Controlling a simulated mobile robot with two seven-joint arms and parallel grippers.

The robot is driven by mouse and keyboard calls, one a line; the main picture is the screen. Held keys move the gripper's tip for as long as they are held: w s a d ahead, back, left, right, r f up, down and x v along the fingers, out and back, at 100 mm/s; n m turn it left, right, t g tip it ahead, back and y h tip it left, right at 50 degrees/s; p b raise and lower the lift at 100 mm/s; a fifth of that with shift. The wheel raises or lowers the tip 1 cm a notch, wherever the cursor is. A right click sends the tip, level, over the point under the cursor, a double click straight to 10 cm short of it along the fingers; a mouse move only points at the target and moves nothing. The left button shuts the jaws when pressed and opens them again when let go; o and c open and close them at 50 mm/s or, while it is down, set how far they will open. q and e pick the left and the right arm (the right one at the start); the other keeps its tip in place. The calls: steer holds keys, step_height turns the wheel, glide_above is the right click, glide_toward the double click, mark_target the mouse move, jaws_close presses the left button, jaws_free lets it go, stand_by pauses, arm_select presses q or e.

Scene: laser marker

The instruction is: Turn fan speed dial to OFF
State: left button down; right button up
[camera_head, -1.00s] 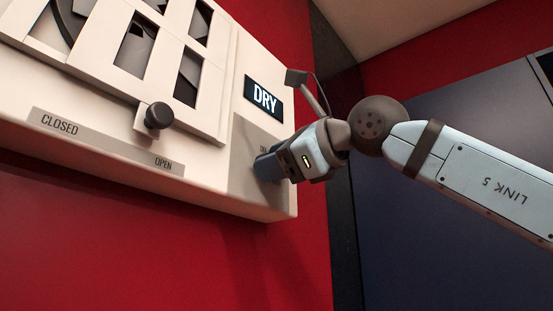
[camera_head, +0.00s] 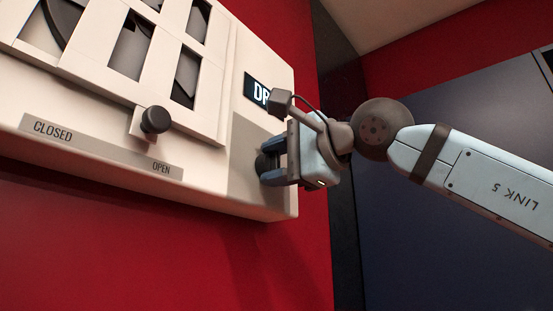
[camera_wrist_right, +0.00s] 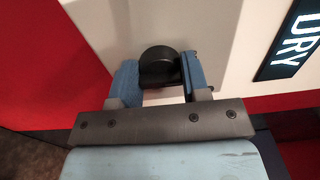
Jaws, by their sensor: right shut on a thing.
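The dial is a round black knob (camera_head: 261,163) on a grey panel at the lower right of the white wall unit. My right gripper (camera_head: 269,162) has its blue fingers on either side of the knob and is shut on it. The right wrist view shows the knob (camera_wrist_right: 158,62) between the two fingertips (camera_wrist_right: 160,76). The dial's pointer and markings cannot be read; the gripper covers part of the panel. My left gripper is in neither view.
A lit display (camera_head: 257,90) reading DRY sits above the dial, partly hidden by my wrist. A black slider knob (camera_head: 156,120) stands out to the left over a CLOSED–OPEN strip (camera_head: 100,147). Red wall lies below the unit; a dark blue panel (camera_head: 430,235) is at the right.

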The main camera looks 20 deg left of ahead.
stand_by(0.3)
steer(key=o, duration=0.9)
steer(key=shift+s+d, duration=0.1)
steer(key=shift+d, duration=0.15)
steer(key=b+v, duration=0.3)
steer(key=v, duration=1)
steer(key=shift+d, duration=0.15)
